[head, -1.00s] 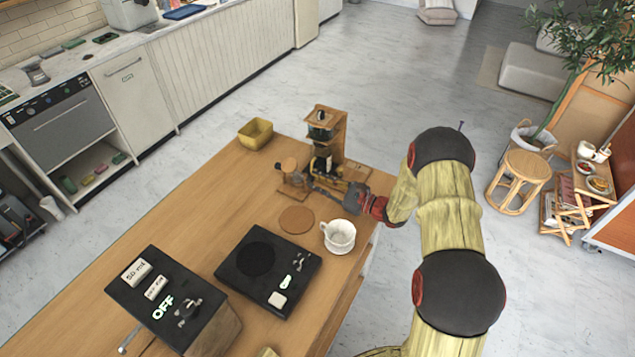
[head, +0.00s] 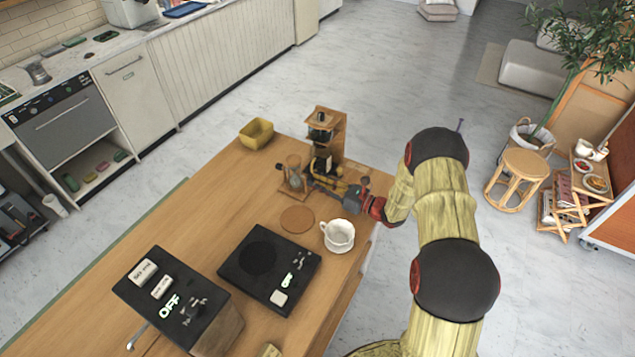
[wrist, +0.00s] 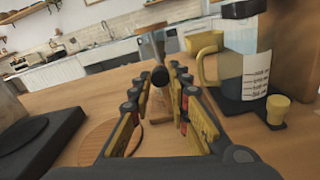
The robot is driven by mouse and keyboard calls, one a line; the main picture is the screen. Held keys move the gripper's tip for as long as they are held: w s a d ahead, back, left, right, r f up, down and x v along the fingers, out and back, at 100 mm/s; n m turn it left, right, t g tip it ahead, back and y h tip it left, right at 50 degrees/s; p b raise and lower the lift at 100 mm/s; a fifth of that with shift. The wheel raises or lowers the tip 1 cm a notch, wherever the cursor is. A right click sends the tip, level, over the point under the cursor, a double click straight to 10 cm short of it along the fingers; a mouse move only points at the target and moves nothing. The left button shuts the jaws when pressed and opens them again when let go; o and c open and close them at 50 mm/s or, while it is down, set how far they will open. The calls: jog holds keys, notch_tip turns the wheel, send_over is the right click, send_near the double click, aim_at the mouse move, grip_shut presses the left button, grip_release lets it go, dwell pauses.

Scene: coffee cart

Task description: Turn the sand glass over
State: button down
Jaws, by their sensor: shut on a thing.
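The sand glass (head: 294,168) stands on a wooden base on the table, just left of the coffee maker. Its glass bulb shows between wooden parts. My gripper (head: 316,184) reaches it from the right and is shut on it at its side. In the wrist view, a dark round knob (wrist: 160,77) of the sand glass lies between the two fingers of my gripper (wrist: 161,72). Part of the wooden frame (wrist: 158,108) shows below the knob. The fingers hide some of the sand glass.
A wooden coffee maker (head: 325,140) with a jug stands close behind my gripper. A white cup (head: 338,236), a round coaster (head: 297,219) and a black scale (head: 268,267) lie nearer. A yellow bin (head: 256,134) stands at the far edge.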

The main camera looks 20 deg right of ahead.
jog(key=shift+f, duration=0.2)
jog(key=c, duration=1.7)
grip_release()
jog(key=shift+s, duration=0.15)
jog(key=shift+o, duration=0.2)
jog(key=shift+s+d+f, duration=0.1)
jog(key=shift+s+d, duration=0.15)
jog(key=shift+d, duration=0.1)
jog(key=v, duration=0.9)
jog(key=shift+s+d+r, duration=0.15)
jog(key=shift+d+r, duration=0.05)
jog(key=shift+r, duration=0.1)
jog(key=shift+v, duration=0.8)
jog(key=shift+a, duration=0.1)
